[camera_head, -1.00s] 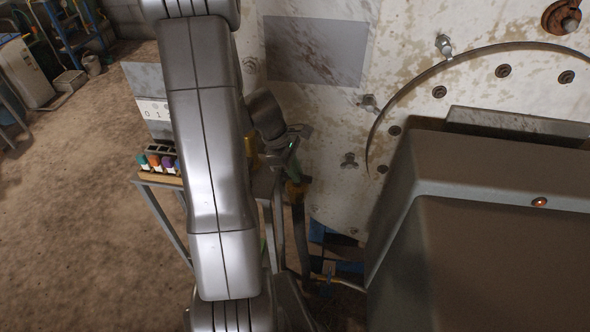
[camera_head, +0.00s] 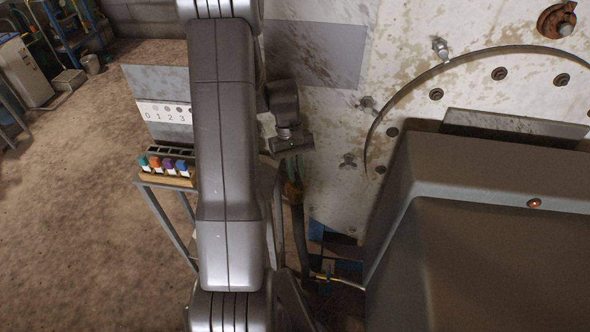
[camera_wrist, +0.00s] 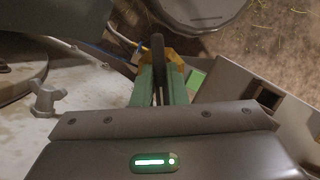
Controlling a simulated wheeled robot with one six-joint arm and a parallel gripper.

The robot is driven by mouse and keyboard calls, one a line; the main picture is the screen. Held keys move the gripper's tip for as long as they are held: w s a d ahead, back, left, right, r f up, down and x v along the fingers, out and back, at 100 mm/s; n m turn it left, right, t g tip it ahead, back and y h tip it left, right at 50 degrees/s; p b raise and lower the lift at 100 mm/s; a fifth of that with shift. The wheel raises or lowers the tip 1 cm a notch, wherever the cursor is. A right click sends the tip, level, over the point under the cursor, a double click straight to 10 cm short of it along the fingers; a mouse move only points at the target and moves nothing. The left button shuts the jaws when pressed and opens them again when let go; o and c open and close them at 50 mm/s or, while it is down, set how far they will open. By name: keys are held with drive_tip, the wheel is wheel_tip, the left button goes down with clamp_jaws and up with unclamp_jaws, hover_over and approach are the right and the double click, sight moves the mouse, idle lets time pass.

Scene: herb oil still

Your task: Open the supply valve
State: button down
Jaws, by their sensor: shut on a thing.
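My gripper (camera_wrist: 160,75) has green fingers with yellow tips and is shut on a dark, narrow, bar-like handle (camera_wrist: 158,48) in the wrist view. The handle stands between the fingers, and I cannot tell its full shape or the valve body behind it. In the head view my gripper (camera_head: 292,187) is beside the lower part of the stained white panel (camera_head: 330,130), partly hidden by my arm. A dark strip runs down below the fingertips there. Whether the handle is the supply valve's, and how far it is turned, cannot be read clearly.
A grey box-shaped housing (camera_head: 480,240) with a small orange light stands at the right. At the left, a small stand holds several coloured-capped vials (camera_head: 165,165) below a numbered plate (camera_head: 165,113). A brass fitting (camera_head: 322,276) is low down. A wing nut (camera_wrist: 46,98) sticks out nearby.

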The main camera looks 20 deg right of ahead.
drive_tip(key=m+y, duration=0.1)
drive_tip(key=m, duration=0.2)
drive_tip(key=m+t+y, duration=0.1)
drive_tip(key=m, duration=0.2)
drive_tip(key=shift+d, duration=0.2)
drive_tip(key=shift+m, duration=0.3)
drive_tip(key=c, duration=1.5)
unclamp_jaws()
drive_tip(key=shift+o, duration=0.2)
wheel_tip(320, 180, up, 10)
drive_tip(key=shift+b, duration=0.35)
